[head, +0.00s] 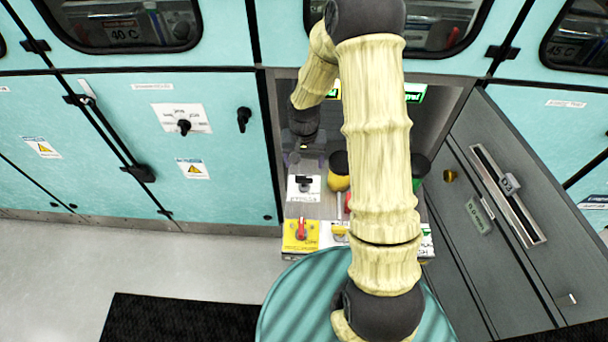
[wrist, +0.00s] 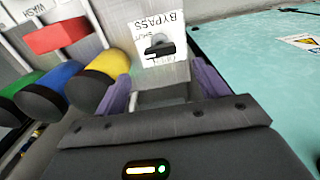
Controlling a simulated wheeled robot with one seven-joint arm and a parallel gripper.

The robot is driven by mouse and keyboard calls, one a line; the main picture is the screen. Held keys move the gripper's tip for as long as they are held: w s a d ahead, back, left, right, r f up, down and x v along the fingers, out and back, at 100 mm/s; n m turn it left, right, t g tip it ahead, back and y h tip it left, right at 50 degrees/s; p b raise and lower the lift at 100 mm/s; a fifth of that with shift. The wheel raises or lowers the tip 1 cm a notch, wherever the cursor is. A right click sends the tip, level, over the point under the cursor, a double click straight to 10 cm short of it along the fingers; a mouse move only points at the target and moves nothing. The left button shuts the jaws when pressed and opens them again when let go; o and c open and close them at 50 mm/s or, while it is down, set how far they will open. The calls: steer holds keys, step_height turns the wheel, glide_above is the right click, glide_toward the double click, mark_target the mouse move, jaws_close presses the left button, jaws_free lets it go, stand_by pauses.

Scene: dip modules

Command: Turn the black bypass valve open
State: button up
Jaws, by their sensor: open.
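The black bypass valve (wrist: 160,47) sits on a white label reading BYPASS in the wrist view. Its handle lies across the label, and the word SHUT shows above it. Small lettering below is partly covered. In the head view the black valve (head: 304,182) is on the grey panel at the bay's left side. My gripper (head: 306,160) is just behind and above it in that view. In the wrist view my gripper (wrist: 162,86) has its purple fingers apart with nothing between them. The valve is beyond the fingertips, apart from them.
Black-topped yellow (wrist: 103,80), blue (wrist: 60,82) and green parts stand beside the valve in the wrist view, with a red part (wrist: 58,35) above. In the head view a red handle (head: 301,230) on a yellow label sits below. An open grey door (head: 510,210) stands right.

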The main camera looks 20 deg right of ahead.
mark_target(304, 177)
step_height(304, 177, down, 8)
steer(key=shift+r, duration=0.15)
steer(key=c, duration=1)
